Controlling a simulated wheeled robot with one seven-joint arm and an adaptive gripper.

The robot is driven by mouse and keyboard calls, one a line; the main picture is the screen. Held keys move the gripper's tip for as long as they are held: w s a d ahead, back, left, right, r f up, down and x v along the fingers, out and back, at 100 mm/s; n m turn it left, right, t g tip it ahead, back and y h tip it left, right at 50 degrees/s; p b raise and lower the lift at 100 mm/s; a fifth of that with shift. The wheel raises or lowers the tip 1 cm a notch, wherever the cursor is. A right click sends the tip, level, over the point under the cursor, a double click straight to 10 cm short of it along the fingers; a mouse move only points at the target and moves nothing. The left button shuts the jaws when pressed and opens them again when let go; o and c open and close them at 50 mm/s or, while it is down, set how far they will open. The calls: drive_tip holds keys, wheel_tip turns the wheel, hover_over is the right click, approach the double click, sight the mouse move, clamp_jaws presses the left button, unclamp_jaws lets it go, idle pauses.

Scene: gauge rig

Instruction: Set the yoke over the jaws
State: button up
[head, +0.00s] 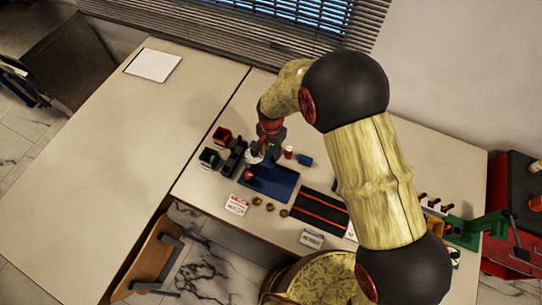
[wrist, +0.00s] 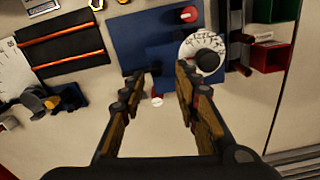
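My gripper (wrist: 160,76) is open, its two fingers apart with nothing seen held between them. In the head view my gripper (head: 262,148) is over the far end of the blue plate (head: 268,183). The blue plate (wrist: 117,38) carries a red knob (wrist: 187,14) and a round white dial (wrist: 203,52) with a black centre, beyond the right finger in the wrist view. A small white-topped piece (wrist: 157,101) shows in the gap below the fingertips. I cannot tell for sure which pieces are the yoke and the jaws; my arm and fingers hide part of the rig.
A black mat with orange stripes (head: 320,209) lies right of the plate. A blue block (head: 305,160) and red cylinder (head: 288,153) stand behind. Red (head: 221,135) and green (head: 209,157) bins stand left. Small rings (head: 270,207) and cards lie in front. The left table is mostly clear.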

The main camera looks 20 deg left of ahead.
wheel_tip(320, 180, up, 7)
idle(0.3)
drive_tip(key=shift+s+f, duration=0.1)
drive_tip(key=shift+s, duration=0.05)
idle(0.4)
